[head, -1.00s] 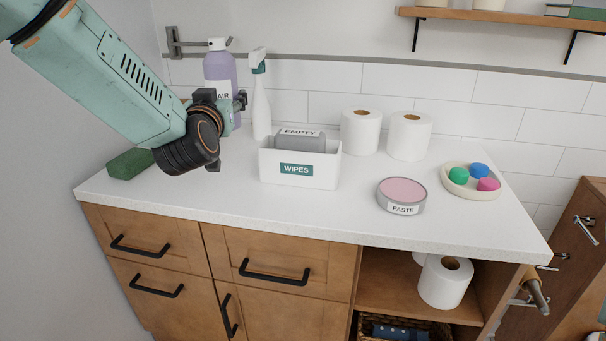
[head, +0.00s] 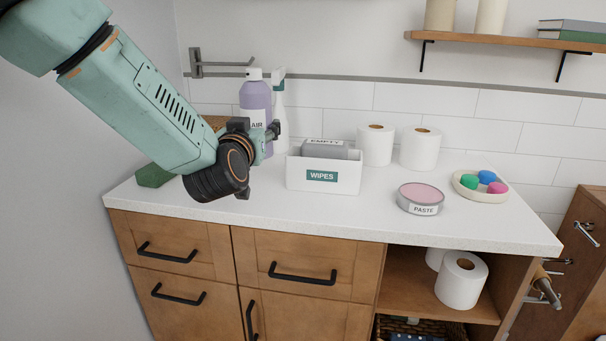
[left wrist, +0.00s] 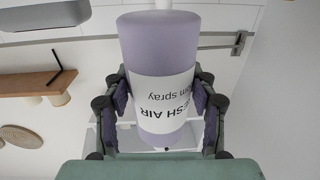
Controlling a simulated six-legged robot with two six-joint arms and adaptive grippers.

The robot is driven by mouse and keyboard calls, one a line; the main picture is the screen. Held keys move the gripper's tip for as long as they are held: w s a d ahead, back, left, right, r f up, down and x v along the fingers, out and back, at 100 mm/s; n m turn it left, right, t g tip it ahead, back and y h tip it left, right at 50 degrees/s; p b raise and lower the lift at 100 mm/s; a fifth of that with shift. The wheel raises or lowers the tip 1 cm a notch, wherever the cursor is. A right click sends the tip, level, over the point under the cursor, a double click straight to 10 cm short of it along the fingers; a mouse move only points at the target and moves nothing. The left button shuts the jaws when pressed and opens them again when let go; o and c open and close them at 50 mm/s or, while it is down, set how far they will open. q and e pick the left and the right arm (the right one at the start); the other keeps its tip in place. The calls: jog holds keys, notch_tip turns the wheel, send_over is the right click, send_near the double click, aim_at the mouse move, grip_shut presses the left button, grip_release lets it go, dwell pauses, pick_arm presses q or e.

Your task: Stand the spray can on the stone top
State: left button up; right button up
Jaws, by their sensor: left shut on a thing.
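The spray can (head: 255,100) is a purple cylinder with a white label and a white top. My left gripper (head: 262,142) is shut around it. In the left wrist view the can (left wrist: 160,45) sits between the two finger pads, its label upside down in that picture. The can looks upright, over the back left part of the white speckled stone top (head: 330,215). The gripper hides its lower end in the head view, so I cannot tell whether it touches the stone. My right gripper is not in view.
A white spray bottle (head: 281,125) stands close behind the can on the right. A WIPES box (head: 300,177), two paper rolls (head: 376,146), a PASTE tin (head: 420,200) and a dish (head: 466,192) stand to the right. A green block (head: 153,176) lies left. The front strip is clear.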

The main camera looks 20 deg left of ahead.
pick_arm(q)
jog(key=f, duration=0.1)
jog(key=d+f+b, duration=0.1)
jog(key=f, duration=0.1)
jog(key=shift+w+f, duration=0.15)
jog(key=shift+f, duration=0.15)
jog(key=shift+a+f+b, duration=0.2)
jog(key=shift+f, duration=0.3)
jog(key=shift+a+f+b, duration=0.15)
jog(key=shift+a+f, duration=0.05)
jog(key=shift+f, duration=0.3)
jog(key=shift+a+f, duration=0.2)
jog(key=f, duration=0.1)
jog(key=d+f+b, duration=0.1)
jog(key=shift+f, duration=0.4)
jog(key=shift+a+f, duration=0.1)
jog(key=shift+f, duration=0.15)
jog(key=shift+a, duration=0.3)
jog(key=shift+d+f+b, duration=0.15)
jog(key=shift+d+b, duration=0.1)
jog(key=shift+b, duration=0.1)
jog(key=o, duration=1.3)
jog(key=shift+a+f, duration=0.1)
jog(key=shift+a, duration=0.05)
jog(key=shift+o, duration=0.2)
